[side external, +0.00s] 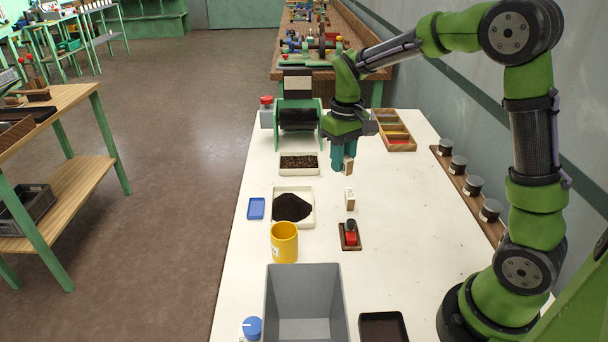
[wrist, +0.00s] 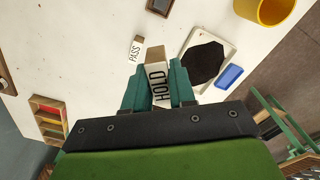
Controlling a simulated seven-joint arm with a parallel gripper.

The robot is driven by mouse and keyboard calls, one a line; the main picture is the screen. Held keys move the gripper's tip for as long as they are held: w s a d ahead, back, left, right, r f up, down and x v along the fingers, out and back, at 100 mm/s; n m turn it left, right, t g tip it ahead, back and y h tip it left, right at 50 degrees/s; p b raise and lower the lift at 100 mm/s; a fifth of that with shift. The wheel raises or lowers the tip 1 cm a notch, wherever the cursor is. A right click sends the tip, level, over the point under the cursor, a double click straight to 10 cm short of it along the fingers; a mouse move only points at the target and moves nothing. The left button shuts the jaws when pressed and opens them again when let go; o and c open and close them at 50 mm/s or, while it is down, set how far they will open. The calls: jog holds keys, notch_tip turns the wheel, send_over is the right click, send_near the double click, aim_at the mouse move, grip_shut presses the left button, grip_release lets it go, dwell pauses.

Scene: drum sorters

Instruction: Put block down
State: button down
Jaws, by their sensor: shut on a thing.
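A small wooden block with a white face marked HOLD (wrist: 159,88) is between the teal fingers of my gripper (wrist: 158,78) in the wrist view. In the side view my gripper (side external: 342,163) points down over the white table, and the held block (side external: 348,166) shows at the fingertips. It appears to be above the table top; the exact gap cannot be told. A second block marked PASS (wrist: 136,50) stands on the table near the held block, and also shows in the side view (side external: 349,199).
A tray of dark grains (side external: 293,207), a tray of brown pieces (side external: 299,163) and a blue dish (side external: 256,208) lie to the left. A yellow cup (side external: 284,242), grey bin (side external: 305,305) and red-black stamp (side external: 350,235) stand nearer. A sectioned box (side external: 396,143) is behind right. Table right of the blocks is clear.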

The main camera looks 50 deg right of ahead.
jog(key=s+a+r+n, duration=0.2)
jog(key=s+a+r, duration=0.1)
jog(key=a, duration=0.3)
jog(key=m, duration=0.8)
send_near(256, 209)
jog(key=shift+m, duration=0.3)
notch_tip(256, 209, down, 5)
jog(key=shift+f, duration=0.1)
jog(key=shift+f, duration=0.55)
